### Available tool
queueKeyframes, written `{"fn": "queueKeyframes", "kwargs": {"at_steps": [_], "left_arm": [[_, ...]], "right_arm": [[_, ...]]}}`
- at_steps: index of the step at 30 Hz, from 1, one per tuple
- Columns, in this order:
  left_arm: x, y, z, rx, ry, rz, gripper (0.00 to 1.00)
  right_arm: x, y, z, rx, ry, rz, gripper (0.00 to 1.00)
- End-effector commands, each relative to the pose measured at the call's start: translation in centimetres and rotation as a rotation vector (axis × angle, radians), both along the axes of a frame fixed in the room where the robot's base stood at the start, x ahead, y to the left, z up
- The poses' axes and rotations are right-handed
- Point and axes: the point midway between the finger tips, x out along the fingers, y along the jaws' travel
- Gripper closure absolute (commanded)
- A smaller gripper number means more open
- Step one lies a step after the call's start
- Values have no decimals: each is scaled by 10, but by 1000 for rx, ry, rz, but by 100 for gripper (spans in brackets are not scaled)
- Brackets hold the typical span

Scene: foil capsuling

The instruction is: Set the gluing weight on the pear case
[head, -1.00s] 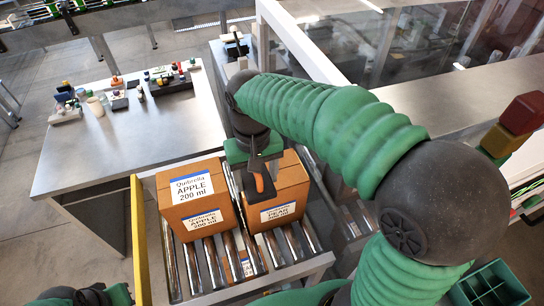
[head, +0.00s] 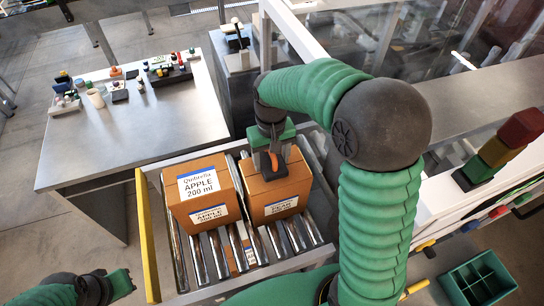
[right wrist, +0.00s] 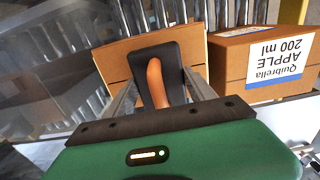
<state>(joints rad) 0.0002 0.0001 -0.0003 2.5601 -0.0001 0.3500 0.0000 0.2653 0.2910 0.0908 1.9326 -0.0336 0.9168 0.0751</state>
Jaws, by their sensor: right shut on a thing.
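The pear case (head: 293,178), a brown carton with a "PEAR" label, stands on the roller conveyor, right of the apple case (head: 192,195). My right gripper (head: 273,152) is over the pear case's top, shut on the orange handle of the gluing weight (head: 266,168), a dark block. In the right wrist view the weight (right wrist: 172,58) lies between the fingers, with its orange handle towards me and the pear case (right wrist: 114,62) behind it. I cannot tell whether the weight touches the carton. My left gripper (head: 118,285) is empty at the lower left, its jaws unclear.
The apple case stands close beside the pear case. A yellow rail (head: 147,235) edges the roller conveyor (head: 210,262) on the left. A steel table (head: 150,130) with small items is behind. A signal tower (head: 500,150) and a green divided bin (head: 480,280) are at right.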

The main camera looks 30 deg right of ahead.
Motion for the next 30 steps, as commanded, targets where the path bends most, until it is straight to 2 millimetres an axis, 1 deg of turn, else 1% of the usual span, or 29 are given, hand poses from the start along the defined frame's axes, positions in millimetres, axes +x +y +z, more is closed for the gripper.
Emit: {"fn": "queueKeyframes", "kwargs": {"at_steps": [8,14,17,18,22,30], "left_arm": [[0,0,-4,0,0,0,100],[0,0,-6,0,0,-1,100],[0,0,-5,0,0,-1,100],[0,0,-6,0,0,-1,100],[0,0,-6,0,0,0,100],[0,0,-6,0,0,0,100]], "right_arm": [[-1,-5,-7,2,-4,-3,100],[0,-3,-11,1,-2,-3,100],[0,-2,-11,-1,-3,-3,100],[-1,-1,-12,0,0,-3,31],[-1,1,-11,-1,-1,-2,15],[-1,-2,-12,1,0,-3,15]]}}
